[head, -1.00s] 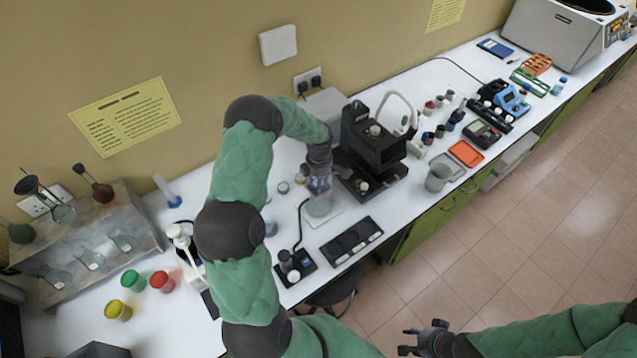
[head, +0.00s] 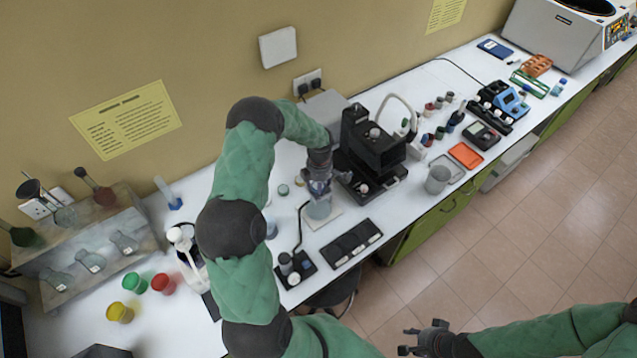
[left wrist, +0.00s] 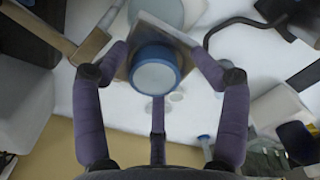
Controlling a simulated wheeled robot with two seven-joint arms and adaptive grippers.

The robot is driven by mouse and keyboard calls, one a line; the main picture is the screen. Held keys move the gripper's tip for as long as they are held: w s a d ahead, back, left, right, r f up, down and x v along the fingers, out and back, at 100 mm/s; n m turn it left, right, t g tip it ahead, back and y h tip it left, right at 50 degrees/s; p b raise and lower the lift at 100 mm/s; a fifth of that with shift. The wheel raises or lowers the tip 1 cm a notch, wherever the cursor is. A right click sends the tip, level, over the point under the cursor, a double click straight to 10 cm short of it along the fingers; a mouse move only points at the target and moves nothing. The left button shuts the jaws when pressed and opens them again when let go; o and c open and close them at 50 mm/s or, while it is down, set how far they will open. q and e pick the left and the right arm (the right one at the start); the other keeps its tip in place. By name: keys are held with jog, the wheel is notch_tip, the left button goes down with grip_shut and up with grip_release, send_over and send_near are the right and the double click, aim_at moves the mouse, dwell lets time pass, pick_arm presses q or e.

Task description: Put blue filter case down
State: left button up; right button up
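The blue filter case (left wrist: 155,70) is a round piece with a blue rim and a pale top, seen in the left wrist view between my left fingers. It appears to rest over a pale square plate (left wrist: 185,38), and whether it touches the plate is hard to tell. My left gripper (left wrist: 160,66) has its fingers spread around it, with a gap on the right side.
A black instrument (head: 372,140) stands close right of my left gripper. A black tray (head: 351,243) lies in front, and a small black stand (head: 293,270) with a cable is at front left. Coloured cups (head: 134,282) stand farther left.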

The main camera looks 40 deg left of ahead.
pick_arm(q)
notch_tip(320, 180, up, 13)
jog(key=b, duration=0.2)
jog(key=s+d+f+m+h, duration=0.35)
jog(key=d+f+m, duration=0.85)
jog(key=d+f, duration=0.55)
jog(key=s+d+f+m, duration=0.4)
jog(key=s+d+m, duration=0.8)
jog(key=s, duration=0.5)
jog(key=shift+s+d+f+t, duration=0.2)
jog(key=shift+d+t, duration=0.1)
jog(key=shift+d, duration=0.8)
jog(key=shift+h, duration=0.25)
